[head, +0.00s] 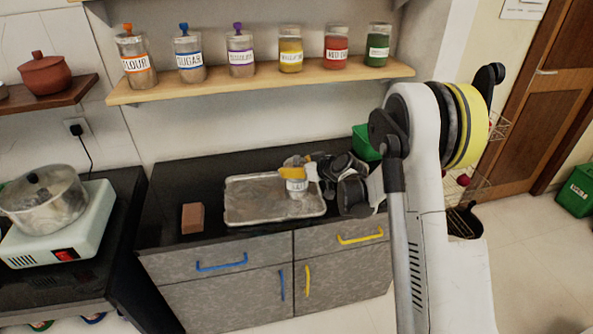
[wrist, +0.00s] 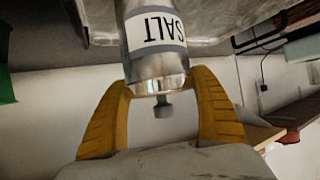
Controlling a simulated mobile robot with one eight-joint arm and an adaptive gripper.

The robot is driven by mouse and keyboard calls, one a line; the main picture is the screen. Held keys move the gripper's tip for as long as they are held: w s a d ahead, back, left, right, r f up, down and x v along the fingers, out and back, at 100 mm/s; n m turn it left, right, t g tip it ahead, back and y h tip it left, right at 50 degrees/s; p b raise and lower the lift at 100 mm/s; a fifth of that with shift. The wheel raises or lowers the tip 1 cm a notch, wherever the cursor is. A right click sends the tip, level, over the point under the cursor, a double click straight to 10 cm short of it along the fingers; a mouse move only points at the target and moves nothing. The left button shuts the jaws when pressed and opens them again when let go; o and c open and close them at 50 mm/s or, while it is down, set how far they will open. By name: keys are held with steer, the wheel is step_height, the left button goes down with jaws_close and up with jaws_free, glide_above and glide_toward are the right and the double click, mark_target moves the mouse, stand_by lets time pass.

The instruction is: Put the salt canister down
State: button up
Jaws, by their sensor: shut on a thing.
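The salt canister (head: 296,188) is a small clear jar with a white label, over the right part of the metal tray (head: 246,213) on the dark counter. In the wrist view the canister (wrist: 152,40) appears upside down in the picture, its SALT label and its grey lid knob showing. My gripper (head: 297,171) has its yellow fingers at the canister's upper part. In the wrist view my gripper (wrist: 163,84) is shut on the canister, one finger on each side. The canister's base is hard to see, so I cannot tell whether it touches the tray.
A brown block (head: 192,218) lies left of the tray. A wooden shelf (head: 260,82) above holds several labelled jars. A pot (head: 43,197) stands on a burner (head: 62,233) at the left. The tray's left and middle are clear. A green box (head: 366,143) is behind my arm.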

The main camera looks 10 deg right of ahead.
steer(key=shift+f, duration=0.15)
steer(key=o, duration=1.4)
steer(key=shift+s, duration=0.1)
steer(key=shift+o, duration=0.2)
